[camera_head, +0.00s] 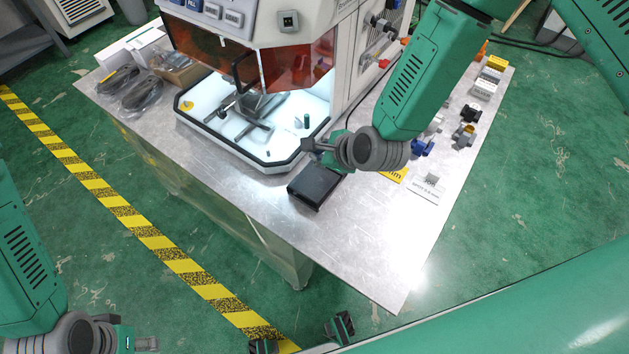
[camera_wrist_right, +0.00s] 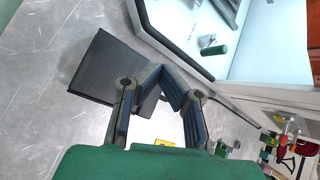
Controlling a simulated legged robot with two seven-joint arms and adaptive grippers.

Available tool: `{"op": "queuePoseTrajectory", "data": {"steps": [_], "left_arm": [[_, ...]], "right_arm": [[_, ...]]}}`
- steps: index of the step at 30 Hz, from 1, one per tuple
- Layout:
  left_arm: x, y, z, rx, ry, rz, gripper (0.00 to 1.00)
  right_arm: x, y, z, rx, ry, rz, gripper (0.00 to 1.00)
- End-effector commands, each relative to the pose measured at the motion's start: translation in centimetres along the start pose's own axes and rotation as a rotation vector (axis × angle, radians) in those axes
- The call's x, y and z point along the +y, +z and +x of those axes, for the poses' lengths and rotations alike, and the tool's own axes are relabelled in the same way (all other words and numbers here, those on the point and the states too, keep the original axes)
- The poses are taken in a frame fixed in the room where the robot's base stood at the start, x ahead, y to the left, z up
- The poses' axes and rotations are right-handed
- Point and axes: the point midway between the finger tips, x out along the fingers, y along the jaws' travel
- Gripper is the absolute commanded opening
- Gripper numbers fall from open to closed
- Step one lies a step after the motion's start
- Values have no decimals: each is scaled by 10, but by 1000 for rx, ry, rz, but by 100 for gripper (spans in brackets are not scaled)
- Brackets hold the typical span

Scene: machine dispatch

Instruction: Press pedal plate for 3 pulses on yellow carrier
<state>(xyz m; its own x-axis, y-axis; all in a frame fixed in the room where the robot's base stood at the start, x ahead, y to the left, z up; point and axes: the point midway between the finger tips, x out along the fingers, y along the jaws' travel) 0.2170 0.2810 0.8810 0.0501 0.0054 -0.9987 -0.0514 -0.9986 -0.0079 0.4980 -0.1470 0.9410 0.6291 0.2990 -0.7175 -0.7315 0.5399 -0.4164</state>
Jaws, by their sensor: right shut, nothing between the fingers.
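The black pedal plate (camera_head: 313,185) lies on the metal table in front of the machine. In the right wrist view its ribbed top (camera_wrist_right: 100,70) shows left of the fingers. My right gripper (camera_head: 311,145) is shut and empty at the plate's far edge; in the right wrist view its fingertips (camera_wrist_right: 163,80) meet beside the plate's corner. I cannot tell whether they touch it.
The machine's lit chamber (camera_head: 270,145) holds a green cylinder (camera_head: 306,121) and metal parts behind the plate. Several small parts, including a blue one (camera_head: 423,148), line the table's right side. Bagged cables (camera_head: 140,92) lie at left. The table's front (camera_head: 360,240) is clear.

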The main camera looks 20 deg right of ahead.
Motion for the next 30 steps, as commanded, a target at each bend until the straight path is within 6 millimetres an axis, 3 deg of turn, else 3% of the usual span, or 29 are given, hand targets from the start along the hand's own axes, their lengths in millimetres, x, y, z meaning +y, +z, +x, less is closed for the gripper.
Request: {"op": "queuePoseTrajectory", "data": {"steps": [12, 30], "left_arm": [[0, 2, 46, 0, 0, 0, 40], [0, 3, 48, 0, 0, 0, 40]], "right_arm": [[30, -31, 42, -1, 0, 2, 0], [33, -33, 46, 0, -1, 0, 0]]}}
